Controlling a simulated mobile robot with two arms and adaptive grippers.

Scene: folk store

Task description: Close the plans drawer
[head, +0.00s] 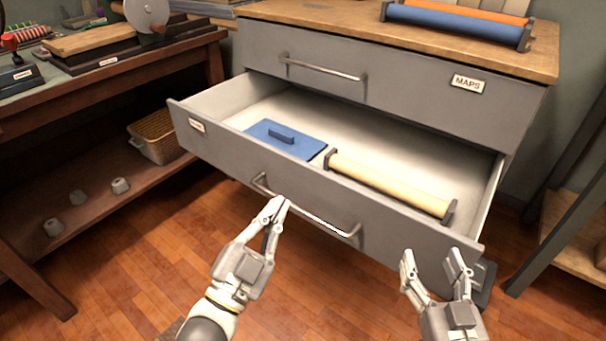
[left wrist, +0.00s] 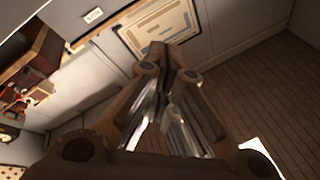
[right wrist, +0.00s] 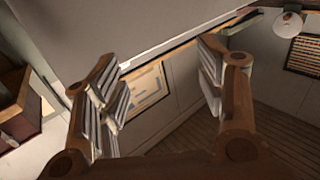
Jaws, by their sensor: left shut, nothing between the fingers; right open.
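The lower drawer (head: 270,178) of the grey cabinet is pulled well out, with a small label on its left front and a long metal bar handle (head: 310,212). A blue flat piece with a grip (head: 262,142) and a cream roll in a dark holder (head: 390,183) lie inside. My left gripper (head: 278,205) is shut with its tips at the handle's left part; I cannot tell whether they touch it. It also shows shut in the left wrist view (left wrist: 168,65). My right gripper (head: 434,262) is open and empty before the drawer's right front; its spread fingers show in the right wrist view (right wrist: 158,80).
The closed upper drawer (head: 400,95) is labelled MAPS. A wooden workbench (head: 110,70) stands at left with a basket (head: 155,135) beneath. A dark-framed stand is at right.

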